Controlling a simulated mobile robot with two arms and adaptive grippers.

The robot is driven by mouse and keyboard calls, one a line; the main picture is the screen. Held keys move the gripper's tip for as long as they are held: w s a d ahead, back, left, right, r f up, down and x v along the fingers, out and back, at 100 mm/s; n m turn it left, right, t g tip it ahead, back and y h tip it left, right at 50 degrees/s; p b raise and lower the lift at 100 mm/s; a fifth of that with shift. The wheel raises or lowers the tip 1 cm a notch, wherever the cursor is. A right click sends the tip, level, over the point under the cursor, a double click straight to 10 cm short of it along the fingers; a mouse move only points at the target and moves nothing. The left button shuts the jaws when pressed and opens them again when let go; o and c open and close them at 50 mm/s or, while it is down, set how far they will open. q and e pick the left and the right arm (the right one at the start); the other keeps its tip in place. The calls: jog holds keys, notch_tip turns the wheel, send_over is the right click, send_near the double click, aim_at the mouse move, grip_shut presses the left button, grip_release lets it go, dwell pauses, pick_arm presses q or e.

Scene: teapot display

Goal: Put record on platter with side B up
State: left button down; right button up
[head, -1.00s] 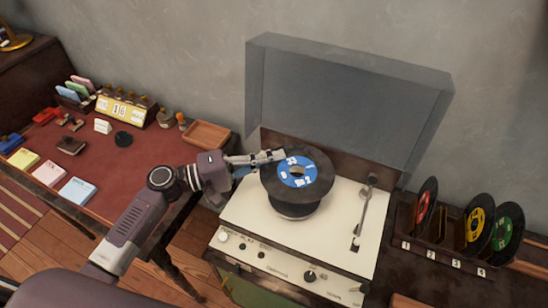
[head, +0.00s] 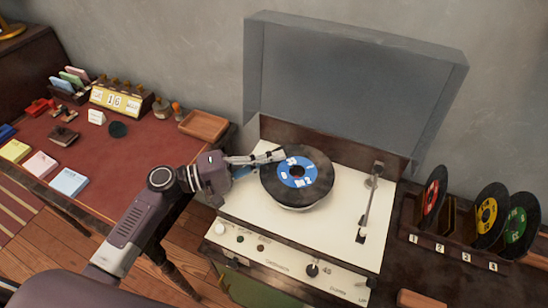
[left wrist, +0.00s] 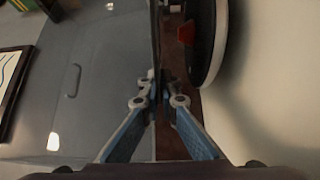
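The black record with a blue label (head: 297,187) is in the head view, roughly level over the turntable's platter (head: 297,209). White marks show on the label's upper face, too small to read as a side letter. My left gripper (head: 272,157) is shut on the record's far left edge. In the left wrist view the record (left wrist: 156,35) shows edge-on between the shut fingertips (left wrist: 160,90), with a gap to the platter (left wrist: 208,60). The platter's centre is hidden in the head view. My right gripper is out of view.
The turntable's clear lid (head: 350,80) stands open behind. The tonearm (head: 369,205) is at the deck's right, clear of the record. A rack (head: 450,245) at the right holds red, yellow and green label records. A desk (head: 135,165) with small items is at the left.

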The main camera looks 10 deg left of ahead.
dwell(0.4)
pick_arm(q)
jog(key=shift+b, duration=0.4)
dwell(0.5)
jog(key=c, duration=2.1)
grip_release()
jog(key=v, duration=1.2)
jog(key=shift+r, duration=0.15)
